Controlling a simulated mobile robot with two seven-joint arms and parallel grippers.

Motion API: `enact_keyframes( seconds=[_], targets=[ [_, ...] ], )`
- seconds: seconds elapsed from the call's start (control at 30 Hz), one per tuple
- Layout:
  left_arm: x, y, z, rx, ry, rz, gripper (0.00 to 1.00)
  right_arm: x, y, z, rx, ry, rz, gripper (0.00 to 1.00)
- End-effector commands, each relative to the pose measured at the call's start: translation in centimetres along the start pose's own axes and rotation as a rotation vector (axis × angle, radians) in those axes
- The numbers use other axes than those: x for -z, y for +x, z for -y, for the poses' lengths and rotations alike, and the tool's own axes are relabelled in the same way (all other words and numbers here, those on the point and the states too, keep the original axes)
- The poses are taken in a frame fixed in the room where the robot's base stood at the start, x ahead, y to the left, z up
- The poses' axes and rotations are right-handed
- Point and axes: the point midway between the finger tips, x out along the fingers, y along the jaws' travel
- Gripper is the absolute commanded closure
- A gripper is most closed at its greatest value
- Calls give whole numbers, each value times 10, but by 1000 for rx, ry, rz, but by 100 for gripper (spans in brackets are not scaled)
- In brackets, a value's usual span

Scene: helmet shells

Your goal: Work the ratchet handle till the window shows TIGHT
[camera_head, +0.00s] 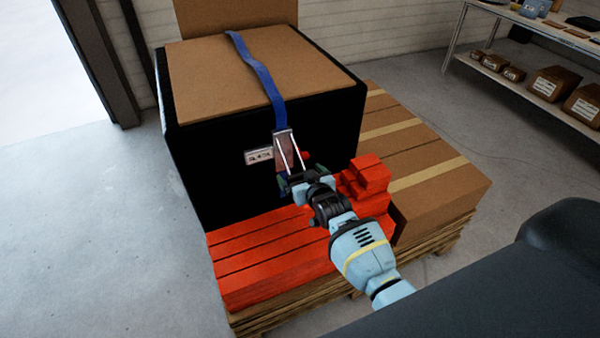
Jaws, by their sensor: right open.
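The ratchet (284,148) is a metal frame on the front face of a big black-sided load, with a blue strap (262,75) running over the top into it. A small red part shows at its right side. A pale window plate (258,155) sits just left of the ratchet; its dark lettering is too small to read surely. My right gripper (294,180) is open, at the lower end of the ratchet. Its fingers overlap the ratchet's lower part in the picture, so I cannot tell whether they touch it. My left gripper is not in view.
The load (215,90) has a brown top and stands on a pallet. Red blocks (265,250) lie before it, with a smaller red stack (367,175) right of my gripper. Taped cartons (440,160) fill the right side. Shelving (540,90) stands far right. Floor at left is clear.

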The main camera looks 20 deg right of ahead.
Motion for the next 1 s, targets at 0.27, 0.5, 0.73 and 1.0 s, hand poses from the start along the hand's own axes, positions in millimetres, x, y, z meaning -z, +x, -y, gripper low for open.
enact_keyframes(
  seconds=[0.27, 0.5, 0.73, 1.0],
  targets=[
    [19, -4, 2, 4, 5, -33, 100, 6, -41, 0, -1, -1, -9, 0],
    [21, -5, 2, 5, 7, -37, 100, 6, -62, 0, -1, -1, -9, 0],
    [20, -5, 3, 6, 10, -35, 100, 4, -66, 0, -1, -1, -7, 0],
    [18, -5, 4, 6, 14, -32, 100, 3, -66, 1, 1, -21, -9, 18]
  ],
)
